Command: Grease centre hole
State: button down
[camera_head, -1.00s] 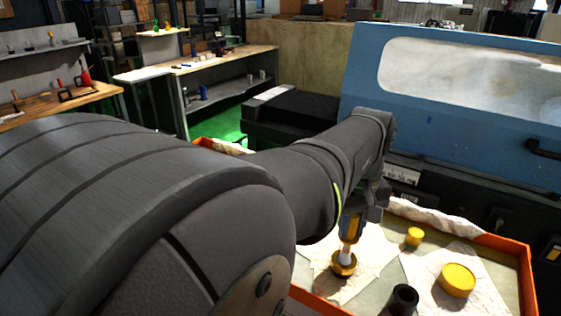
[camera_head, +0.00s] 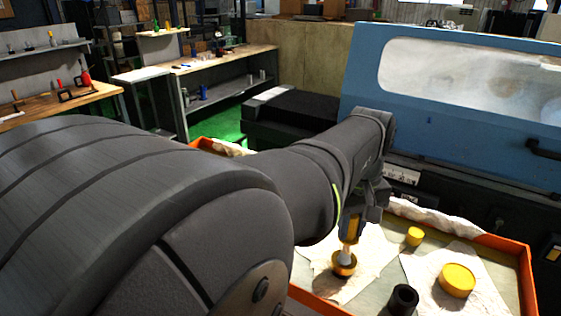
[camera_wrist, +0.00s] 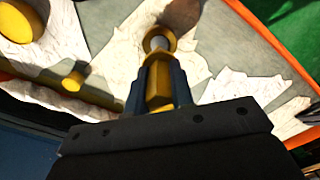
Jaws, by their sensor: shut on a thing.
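My gripper (camera_head: 354,213) points down over the orange-rimmed tray (camera_head: 524,272). It is shut on a yellow-handled tool (camera_head: 352,229), probably a grease brush, whose pale lower end (camera_head: 346,255) points down. This end is at the mouth of a yellow round pot (camera_head: 343,268) on white paper; I cannot tell how deep it reaches. In the wrist view the fingers flank the yellow handle (camera_wrist: 160,85), with the pale end beyond a yellow collar. I cannot make out a centre hole in either view.
A wide yellow round container (camera_head: 457,280), a small yellow one (camera_head: 415,236) and a black hollow cylinder (camera_head: 404,299) stand to the right in the tray. The blue machine cover (camera_head: 430,130) rises behind. Crumpled white cloth (camera_head: 440,216) lines the tray's back edge.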

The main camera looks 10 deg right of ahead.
jog(key=shift+w+d, duration=0.25)
jog(key=shift+d, duration=0.05)
jog(key=shift+a, duration=0.1)
jog(key=shift+s+a, duration=0.35)
jog(key=shift+s, duration=0.05)
jog(key=shift+w+d, duration=0.4)
jog(key=shift+s+a, duration=0.2)
jog(key=shift+r, duration=0.1)
dwell(0.4)
